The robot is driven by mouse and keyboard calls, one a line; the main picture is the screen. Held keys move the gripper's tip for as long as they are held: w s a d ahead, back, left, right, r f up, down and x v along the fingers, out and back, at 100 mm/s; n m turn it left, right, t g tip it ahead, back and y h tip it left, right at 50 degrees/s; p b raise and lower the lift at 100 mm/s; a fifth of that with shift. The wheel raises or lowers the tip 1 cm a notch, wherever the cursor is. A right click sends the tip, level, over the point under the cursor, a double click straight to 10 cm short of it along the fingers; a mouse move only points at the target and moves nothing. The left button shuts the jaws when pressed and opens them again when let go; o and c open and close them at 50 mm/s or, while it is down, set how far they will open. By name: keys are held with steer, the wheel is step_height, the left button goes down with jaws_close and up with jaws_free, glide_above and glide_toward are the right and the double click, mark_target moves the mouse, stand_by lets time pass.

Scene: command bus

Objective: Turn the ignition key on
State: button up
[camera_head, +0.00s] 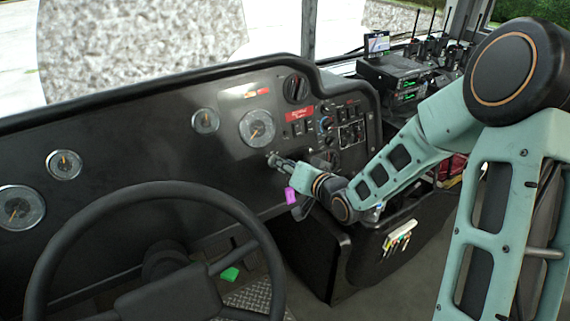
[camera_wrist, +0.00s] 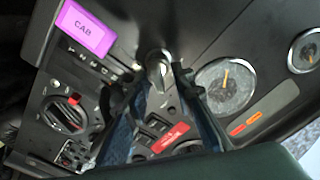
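My gripper (camera_head: 273,160) is at the dashboard, just below the large round gauge in the head view. In the wrist view my gripper (camera_wrist: 162,78) has its two dark fingers reaching toward a small silver piece at the panel, which looks like the ignition key (camera_wrist: 158,62). The fingertips are apart, one on each side of it. I cannot tell whether either finger touches it. In the head view the gripper hides the key. A purple tag (camera_wrist: 85,30) marked CAB is beside the fingers; it also shows below the gripper in the head view (camera_head: 291,196). I cannot see what it hangs from.
The dashboard (camera_head: 120,130) carries gauges (camera_head: 257,128), a dark rotary knob (camera_head: 296,88) and several switches close around the gripper. The steering wheel (camera_head: 160,190) is at lower left. A black console (camera_head: 325,255) stands below my arm. Radios (camera_head: 395,75) sit at the back right.

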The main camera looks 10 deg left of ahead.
steer(key=v, duration=0.7)
steer(key=shift+s, duration=0.25)
steer(key=shift+d, duration=0.1)
